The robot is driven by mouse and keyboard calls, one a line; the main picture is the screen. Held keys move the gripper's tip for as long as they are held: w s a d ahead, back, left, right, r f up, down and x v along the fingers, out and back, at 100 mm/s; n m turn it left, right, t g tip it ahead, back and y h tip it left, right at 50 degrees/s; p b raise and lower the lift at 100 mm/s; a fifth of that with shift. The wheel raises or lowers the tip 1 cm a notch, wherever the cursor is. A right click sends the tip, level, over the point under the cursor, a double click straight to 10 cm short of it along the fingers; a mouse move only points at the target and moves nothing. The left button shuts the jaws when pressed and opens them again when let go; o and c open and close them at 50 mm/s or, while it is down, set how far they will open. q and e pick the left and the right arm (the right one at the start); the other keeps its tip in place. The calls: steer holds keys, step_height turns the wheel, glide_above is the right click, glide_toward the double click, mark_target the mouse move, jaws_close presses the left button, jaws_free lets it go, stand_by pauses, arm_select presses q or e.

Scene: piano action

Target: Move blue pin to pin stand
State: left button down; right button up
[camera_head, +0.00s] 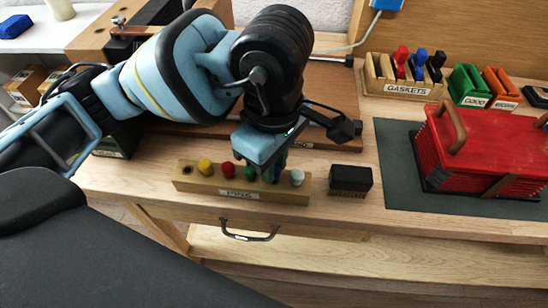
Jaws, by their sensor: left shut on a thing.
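The pin stand (212,187) is a long pale wooden block with a label, near the front edge of the workbench. Yellow, red, green and white pins stand in it, and a hole at its left end is empty. The blue pin (271,176) is at the stand between the green and white pins, mostly hidden by my left gripper. My left gripper (263,169) points down over the right part of the stand and is shut on the blue pin. Whether the pin is fully seated cannot be seen. My right gripper is not in view.
A black block (351,180) sits just right of the stand. A red box-like piece with a brown handle (470,150) rests on a dark mat (400,180). A gaskets holder (405,88) and green (468,86) and orange (502,88) bins stand behind. A drawer handle (248,234) is below.

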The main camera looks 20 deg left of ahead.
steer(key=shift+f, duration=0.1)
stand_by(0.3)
arm_select(q)
steer(key=c, duration=1.2)
jaws_free()
steer(key=shift+c, duration=0.2)
steer(key=shift+o, duration=0.4)
steer(key=shift+o, duration=0.8)
steer(key=shift+r+p, duration=2.2)
steer(key=shift+r, duration=1.55)
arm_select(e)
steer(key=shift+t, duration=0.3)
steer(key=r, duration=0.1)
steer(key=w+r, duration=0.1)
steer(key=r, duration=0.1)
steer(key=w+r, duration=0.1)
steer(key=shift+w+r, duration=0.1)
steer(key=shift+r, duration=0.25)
